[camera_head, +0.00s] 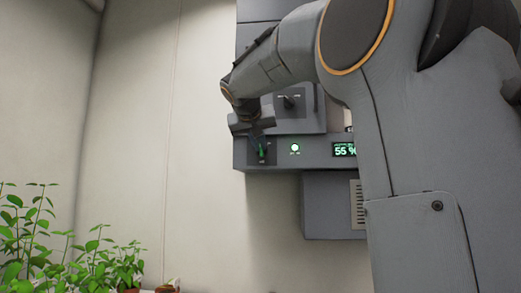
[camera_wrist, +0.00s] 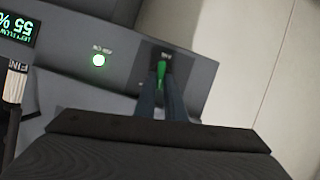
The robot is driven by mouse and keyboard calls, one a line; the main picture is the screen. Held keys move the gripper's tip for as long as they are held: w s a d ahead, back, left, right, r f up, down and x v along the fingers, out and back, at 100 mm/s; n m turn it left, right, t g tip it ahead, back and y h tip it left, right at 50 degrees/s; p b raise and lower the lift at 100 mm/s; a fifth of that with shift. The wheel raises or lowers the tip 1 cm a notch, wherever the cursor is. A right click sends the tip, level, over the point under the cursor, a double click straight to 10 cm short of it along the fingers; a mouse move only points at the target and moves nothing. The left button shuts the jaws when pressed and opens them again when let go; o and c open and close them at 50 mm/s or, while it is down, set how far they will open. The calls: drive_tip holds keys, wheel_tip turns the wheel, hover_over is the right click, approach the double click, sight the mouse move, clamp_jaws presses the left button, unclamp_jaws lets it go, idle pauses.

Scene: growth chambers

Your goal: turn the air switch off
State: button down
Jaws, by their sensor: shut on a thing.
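A small switch with a green lever (camera_head: 263,153) sits on a dark plate at the left end of the grey wall panel. The wrist view also shows the green lever (camera_wrist: 161,72), between my two fingers. My gripper (camera_head: 257,135) reaches it from above in the head view and is shut on the lever; the fingertips (camera_wrist: 161,83) lie on either side of it. The switch's label is too small to read, and the fingers hide part of the lever.
A round green light (camera_head: 295,147) glows beside the switch. A "55 %" display (camera_head: 344,150) is further right, partly behind my arm. Another switch (camera_head: 289,101) is on the panel above. Green plants (camera_head: 35,235) stand at lower left.

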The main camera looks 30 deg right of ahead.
drive_tip(key=n+h+b, duration=0.1)
drive_tip(key=n+h, duration=0.1)
drive_tip(key=n, duration=0.1)
drive_tip(key=n+g+b, duration=0.1)
drive_tip(key=shift+w+a+f+n+h+b, duration=0.25)
drive_tip(key=shift+a+f+n+h+b, duration=0.05)
drive_tip(key=shift+a+f+h+b, duration=0.1)
drive_tip(key=shift+d, duration=0.1)
idle(0.3)
drive_tip(key=c, duration=1.8)
unclamp_jaws()
drive_tip(key=shift+c, duration=0.2)
drive_tip(key=shift+r, duration=0.1)
drive_tip(key=b+v, duration=0.1)
drive_tip(key=v, duration=0.7)
drive_tip(key=shift+w, duration=0.1)
